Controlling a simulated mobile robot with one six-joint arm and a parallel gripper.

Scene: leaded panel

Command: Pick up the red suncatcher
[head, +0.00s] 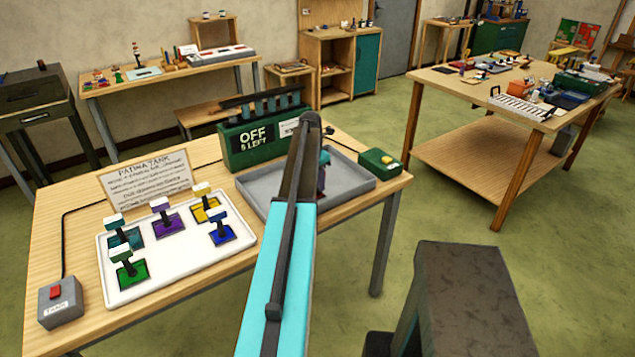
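I cannot make out a red suncatcher for certain. The white board (178,282) on the near table holds several coloured squares with dark upright posts and pale-topped blocks: green (131,274), teal (133,240), purple (168,223), yellow (206,212) and blue (222,236). None of these squares is red. Small red and green pieces (97,79) lie on the back-left table, too small to identify. My teal arm reaches forward over the near table and hides part of it. Only a small part near my arm's end shows over the grey tray; my gripper's fingers cannot be made out.
A grey tray (350,183) stands behind my arm, with a dark green box reading "OFF 5 LEFT" (252,138) and a green button box (380,162). A sign (147,181) and a red-switch box (60,303) are left. Open floor (440,215) separates the right table (440,82).

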